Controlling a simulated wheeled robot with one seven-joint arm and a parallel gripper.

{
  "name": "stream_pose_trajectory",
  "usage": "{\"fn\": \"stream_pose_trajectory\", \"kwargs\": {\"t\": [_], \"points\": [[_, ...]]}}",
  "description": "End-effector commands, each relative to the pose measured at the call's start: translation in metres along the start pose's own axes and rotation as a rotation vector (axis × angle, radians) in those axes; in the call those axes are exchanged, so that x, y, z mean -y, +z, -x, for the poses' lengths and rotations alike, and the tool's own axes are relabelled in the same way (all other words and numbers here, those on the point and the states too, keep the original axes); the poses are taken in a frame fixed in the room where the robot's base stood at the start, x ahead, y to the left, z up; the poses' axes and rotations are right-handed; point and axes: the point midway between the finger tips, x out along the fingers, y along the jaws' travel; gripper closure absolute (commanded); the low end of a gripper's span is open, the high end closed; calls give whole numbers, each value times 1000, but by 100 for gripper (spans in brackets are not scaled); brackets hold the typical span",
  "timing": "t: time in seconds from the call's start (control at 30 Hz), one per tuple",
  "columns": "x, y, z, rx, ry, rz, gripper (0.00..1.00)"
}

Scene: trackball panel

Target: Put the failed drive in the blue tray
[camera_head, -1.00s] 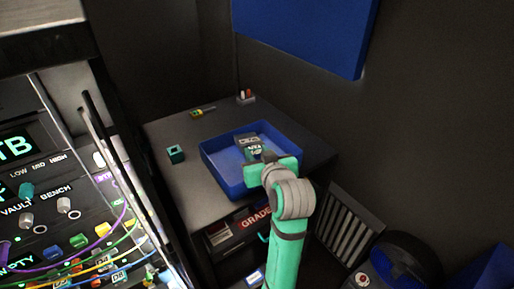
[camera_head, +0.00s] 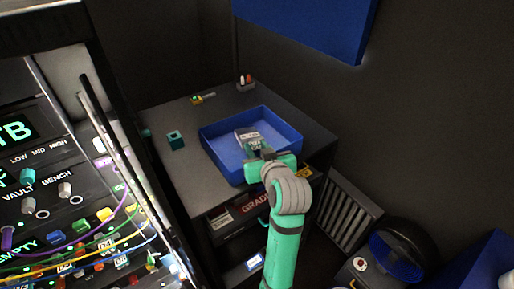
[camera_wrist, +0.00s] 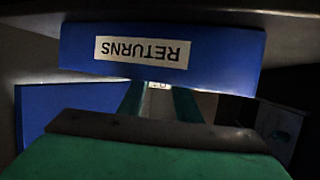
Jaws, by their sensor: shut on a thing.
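The blue tray (camera_head: 222,152) sits on the dark cabinet top. In the wrist view its front wall (camera_wrist: 215,62) carries a RETURNS label, seen upside down. A grey drive (camera_head: 248,133) with a pale label shows within the tray's outline, at the tips of my gripper (camera_head: 260,150). My gripper is shut on this drive and reaches over the tray's front side. In the wrist view my fingers (camera_wrist: 160,102) run behind the tray wall, which hides most of the drive. I cannot tell whether the drive touches the tray floor.
A teal cube (camera_head: 175,140) and a small yellow-and-red item (camera_head: 202,98) lie on the cabinet top. A rack with knobs and cables (camera_head: 70,200) stands close at left. A blue panel (camera_head: 310,25) hangs above.

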Motion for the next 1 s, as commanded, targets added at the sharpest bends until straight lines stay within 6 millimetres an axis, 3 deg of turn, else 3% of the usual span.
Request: {"fn": "stream_pose_trajectory", "kwargs": {"t": [0.03, 0.07, 0.13, 0.17, 0.53, 1.0], "points": [[0, 0, 0, -1, 0, 0, 92], [0, 0, 0, -1, 0, 0, 67], [0, 0, 0, -1, 0, 0, 50], [0, 0, 0, -1, 0, 0, 47], [-1, 0, 10, 0, 2, -1, 47], [-1, -1, 90, -2, 2, 0, 47]]}}
